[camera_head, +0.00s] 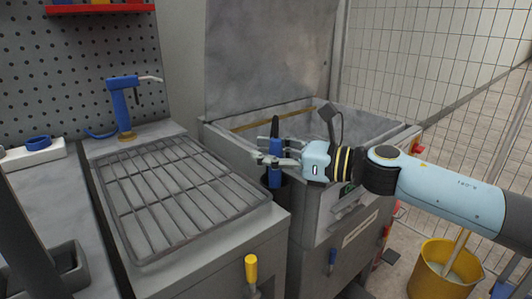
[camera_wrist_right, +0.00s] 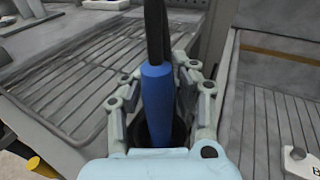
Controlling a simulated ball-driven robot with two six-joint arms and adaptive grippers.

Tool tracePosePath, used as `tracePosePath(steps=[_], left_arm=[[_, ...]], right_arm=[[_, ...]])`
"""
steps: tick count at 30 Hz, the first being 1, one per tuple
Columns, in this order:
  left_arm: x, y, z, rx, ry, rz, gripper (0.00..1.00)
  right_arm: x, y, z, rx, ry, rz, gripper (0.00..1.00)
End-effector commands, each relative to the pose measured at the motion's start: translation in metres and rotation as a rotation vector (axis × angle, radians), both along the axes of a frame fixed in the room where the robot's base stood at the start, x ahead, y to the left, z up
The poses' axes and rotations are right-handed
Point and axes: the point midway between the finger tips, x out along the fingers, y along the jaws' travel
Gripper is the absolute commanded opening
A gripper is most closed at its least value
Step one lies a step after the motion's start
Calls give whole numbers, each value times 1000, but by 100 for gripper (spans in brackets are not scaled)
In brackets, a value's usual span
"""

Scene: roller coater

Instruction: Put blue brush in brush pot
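The blue brush (camera_head: 275,176) is upright, with a blue lower part and a dark upper part. It also shows in the right wrist view (camera_wrist_right: 158,105). My right gripper (camera_head: 268,150) reaches in from the right, its fingers on either side of the blue part and close against it, so it looks shut on the brush. The dark round brush pot (camera_wrist_right: 180,132) shows below, with the brush's lower end at its mouth. How deep the brush reaches is hidden. My left gripper is not in view.
A grey coating machine (camera_head: 335,205) with a raised lid stands behind and right of the brush. A wire rack (camera_head: 180,190) lies on the bench to the left. A blue tool (camera_head: 122,105) stands behind it. A yellow bucket (camera_head: 440,285) is on the floor at lower right.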

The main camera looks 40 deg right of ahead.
Motion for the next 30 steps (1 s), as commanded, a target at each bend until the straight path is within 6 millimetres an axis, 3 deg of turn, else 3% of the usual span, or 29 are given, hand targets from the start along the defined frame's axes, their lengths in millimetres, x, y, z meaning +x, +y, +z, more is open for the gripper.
tracePosePath(steps=[11,18,25,30], left_arm=[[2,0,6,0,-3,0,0],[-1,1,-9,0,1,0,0],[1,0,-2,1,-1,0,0],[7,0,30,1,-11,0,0]], right_arm=[[0,0,6,0,0,0,29],[-24,-13,0,-6,7,4,29],[-42,-25,6,-2,3,1,29],[-64,-38,14,0,5,-1,29]])
